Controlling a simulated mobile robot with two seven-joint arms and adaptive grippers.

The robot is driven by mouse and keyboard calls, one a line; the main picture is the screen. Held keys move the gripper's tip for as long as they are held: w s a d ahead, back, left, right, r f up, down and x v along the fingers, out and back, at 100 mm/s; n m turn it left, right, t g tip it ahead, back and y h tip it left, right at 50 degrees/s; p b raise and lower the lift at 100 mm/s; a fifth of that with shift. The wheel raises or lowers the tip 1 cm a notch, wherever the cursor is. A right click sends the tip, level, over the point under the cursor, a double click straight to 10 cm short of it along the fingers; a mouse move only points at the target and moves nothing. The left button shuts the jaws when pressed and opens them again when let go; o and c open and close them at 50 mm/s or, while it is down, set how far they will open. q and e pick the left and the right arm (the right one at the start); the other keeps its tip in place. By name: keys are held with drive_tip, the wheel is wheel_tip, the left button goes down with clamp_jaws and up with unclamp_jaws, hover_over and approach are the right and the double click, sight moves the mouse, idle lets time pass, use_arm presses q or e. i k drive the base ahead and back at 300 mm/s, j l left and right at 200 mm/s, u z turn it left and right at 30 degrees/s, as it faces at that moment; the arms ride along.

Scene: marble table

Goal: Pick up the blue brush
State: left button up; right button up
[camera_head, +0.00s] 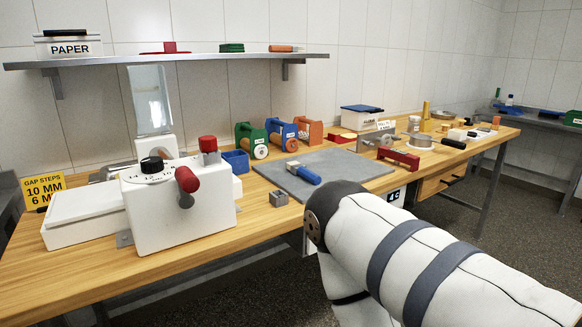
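A blue-handled tool with a grey end (305,174), which looks like the blue brush, lies on the grey mat (345,167) on the wooden workbench. Its handle points toward the front right, and nothing is holding it. A white-covered arm with grey bands, mine, comes in from the lower right and ends in view at a dark joint just in front of the mat. No gripper fingers show in the picture, so neither gripper can be seen.
A white machine with red knobs (178,205) stands on the left of the bench (255,222). A small metal block (279,198) sits before the mat. Green, blue and orange holders (282,134) stand behind it. A red bracket (398,159) is to the right. The mat is mostly clear.

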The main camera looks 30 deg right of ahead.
sight(296, 167)
drive_tip(key=l+u, duration=0.2)
drive_tip(key=l, duration=0.2)
drive_tip(key=l+u, duration=0.2)
drive_tip(key=l, duration=0.25)
drive_tip(key=l+u, duration=0.2)
drive_tip(key=l, duration=0.2)
drive_tip(key=k+l+u, duration=0.2)
drive_tip(key=l, duration=0.25)
drive_tip(key=l+u, duration=0.2)
drive_tip(key=l, duration=0.2)
drive_tip(key=k+l+u, duration=0.2)
drive_tip(key=l, duration=0.2)
drive_tip(key=l+u, duration=0.2)
drive_tip(key=l, duration=0.2)
